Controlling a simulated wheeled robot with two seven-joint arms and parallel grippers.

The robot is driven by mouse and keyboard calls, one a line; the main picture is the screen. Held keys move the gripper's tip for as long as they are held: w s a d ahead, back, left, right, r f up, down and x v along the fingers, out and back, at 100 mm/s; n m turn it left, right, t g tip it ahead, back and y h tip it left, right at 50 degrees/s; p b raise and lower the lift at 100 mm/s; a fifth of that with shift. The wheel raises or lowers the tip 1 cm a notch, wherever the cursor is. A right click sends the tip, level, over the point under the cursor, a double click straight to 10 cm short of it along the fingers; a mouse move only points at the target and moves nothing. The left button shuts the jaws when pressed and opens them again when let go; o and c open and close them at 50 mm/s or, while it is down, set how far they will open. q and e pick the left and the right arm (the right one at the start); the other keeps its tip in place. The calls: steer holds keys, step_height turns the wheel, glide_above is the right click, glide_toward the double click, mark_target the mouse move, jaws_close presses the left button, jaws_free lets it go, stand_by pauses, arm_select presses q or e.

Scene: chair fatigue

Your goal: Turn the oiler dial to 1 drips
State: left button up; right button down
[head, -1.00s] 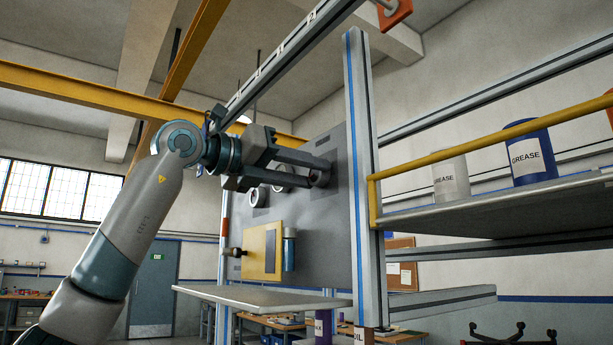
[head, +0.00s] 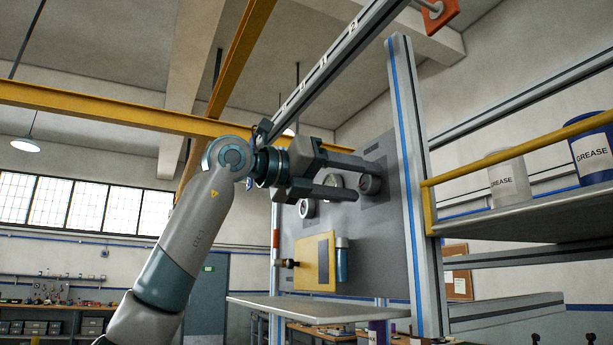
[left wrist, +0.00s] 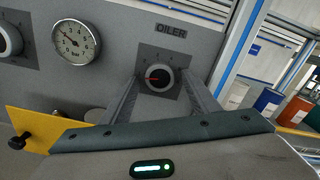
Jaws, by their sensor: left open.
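The oiler dial (left wrist: 159,78) is a round dark knob with a pale rim and a red pointer towards the left, on a dark square plate under the word OILER. In the head view the dial (head: 370,186) shows between the fingertips of the left gripper (head: 366,182), partly hidden. My right gripper is not in view.
The grey panel (head: 382,240) carries a pressure gauge (left wrist: 76,41), another knob (left wrist: 8,40) and a yellow plate (head: 309,262). A blue-striped post (head: 412,190) stands close right of the dial. A shelf (head: 300,308) juts out below.

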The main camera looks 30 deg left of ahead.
arm_select(q)
steer(key=b+v, duration=0.3)
steer(key=v, duration=1.4)
steer(key=shift+b, duration=0.3)
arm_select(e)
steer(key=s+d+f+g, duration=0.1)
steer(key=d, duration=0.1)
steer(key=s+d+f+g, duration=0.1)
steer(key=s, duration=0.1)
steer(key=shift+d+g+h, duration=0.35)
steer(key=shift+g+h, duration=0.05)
arm_select(q)
steer(key=shift+f, duration=0.1)
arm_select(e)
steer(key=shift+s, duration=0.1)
